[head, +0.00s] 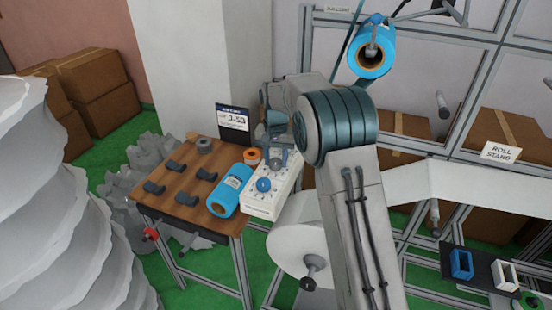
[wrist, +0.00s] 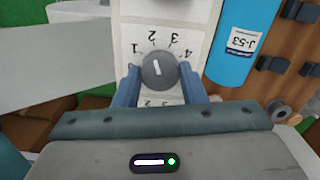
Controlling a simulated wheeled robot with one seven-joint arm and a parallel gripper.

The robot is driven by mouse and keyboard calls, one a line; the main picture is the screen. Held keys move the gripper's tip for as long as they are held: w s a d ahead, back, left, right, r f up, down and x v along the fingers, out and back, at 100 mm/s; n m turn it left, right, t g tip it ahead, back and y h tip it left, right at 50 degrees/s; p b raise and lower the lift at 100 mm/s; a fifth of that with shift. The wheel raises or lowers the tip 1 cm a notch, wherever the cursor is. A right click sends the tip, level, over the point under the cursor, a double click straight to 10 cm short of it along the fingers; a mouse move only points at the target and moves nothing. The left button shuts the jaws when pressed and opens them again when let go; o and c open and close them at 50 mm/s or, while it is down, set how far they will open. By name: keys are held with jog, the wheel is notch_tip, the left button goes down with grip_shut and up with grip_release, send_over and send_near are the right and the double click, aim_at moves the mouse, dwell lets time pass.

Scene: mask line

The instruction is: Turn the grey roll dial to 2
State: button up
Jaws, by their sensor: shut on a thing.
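The grey roll dial (wrist: 158,71) is a round knob with a white pointer line, on a white panel (wrist: 137,8) with the numbers 1 to 4 around it. The pointer leans up and slightly left, close to 2 and a little to its 1 side. My gripper (wrist: 158,76) has a blue-grey finger on each side of the dial and is shut on it. In the head view the white panel (head: 259,209) stands at the table's right end with a blue dial (head: 263,185) nearer its front. My gripper (head: 275,138) is at the panel's far end, partly hidden by my arm.
A blue roll (head: 230,190) lies beside the panel on the wooden table (head: 183,185), with several dark holders, a grey roll (head: 204,145) and an orange roll (head: 252,156). A large white roll (head: 297,238) is below, right of the table.

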aim_at(276, 162)
dwell(0.4)
jog(key=o, duration=1)
notch_tip(276, 162, up, 14)
jog(key=shift+f+b, duration=0.1)
jog(key=shift+b, duration=0.4)
